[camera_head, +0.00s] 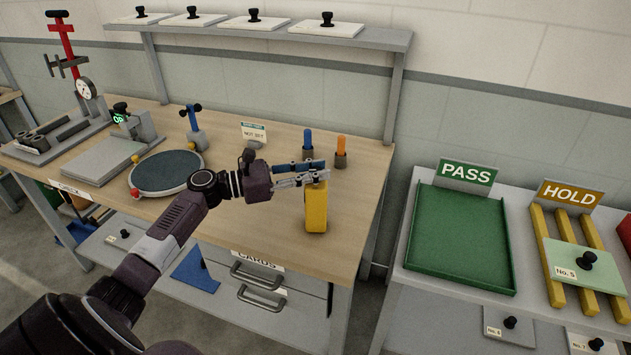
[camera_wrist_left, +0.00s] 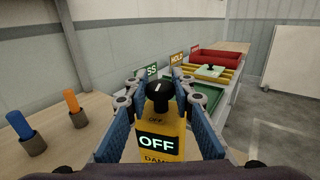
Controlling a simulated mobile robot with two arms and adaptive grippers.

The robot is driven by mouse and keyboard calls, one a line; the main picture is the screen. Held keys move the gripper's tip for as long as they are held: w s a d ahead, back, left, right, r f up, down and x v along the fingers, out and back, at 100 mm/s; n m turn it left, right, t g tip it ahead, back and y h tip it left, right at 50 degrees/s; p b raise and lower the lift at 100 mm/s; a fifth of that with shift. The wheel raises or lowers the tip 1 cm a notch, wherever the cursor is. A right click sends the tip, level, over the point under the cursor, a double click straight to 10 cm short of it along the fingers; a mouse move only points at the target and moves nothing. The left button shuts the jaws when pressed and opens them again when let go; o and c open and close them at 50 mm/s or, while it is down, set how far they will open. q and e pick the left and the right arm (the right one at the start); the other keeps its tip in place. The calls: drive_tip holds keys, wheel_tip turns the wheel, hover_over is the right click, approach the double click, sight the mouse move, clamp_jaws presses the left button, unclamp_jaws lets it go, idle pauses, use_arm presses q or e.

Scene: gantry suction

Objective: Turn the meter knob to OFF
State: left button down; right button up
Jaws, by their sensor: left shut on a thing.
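The yellow meter (camera_head: 316,207) stands upright near the front right edge of the wooden bench. In the left wrist view the meter (camera_wrist_left: 176,142) has a lit display reading OFF. Its black knob (camera_wrist_left: 158,96) carries a white mark pointing away from me, and a small OFF label lies just below the knob. My left gripper (camera_head: 317,172) is at the top of the meter, shut on the knob, with a blue-padded finger on each side. In the head view the fingers hide the knob. My right gripper is not in view.
A blue marker (camera_head: 307,142) and an orange marker (camera_head: 341,150) stand in holders behind the meter. A round dark plate (camera_head: 167,172) lies left of my arm. The green PASS tray (camera_head: 459,237) and HOLD rack (camera_head: 548,260) are on a separate table to the right.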

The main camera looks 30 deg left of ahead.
use_arm(q)
drive_tip(key=shift+m+g+h+b, duration=0.4)
drive_tip(key=shift+m+g+h, duration=0.1)
drive_tip(key=shift+h, duration=0.1)
drive_tip(key=c, duration=1.6)
unclamp_jaws()
drive_tip(key=v, duration=1.2)
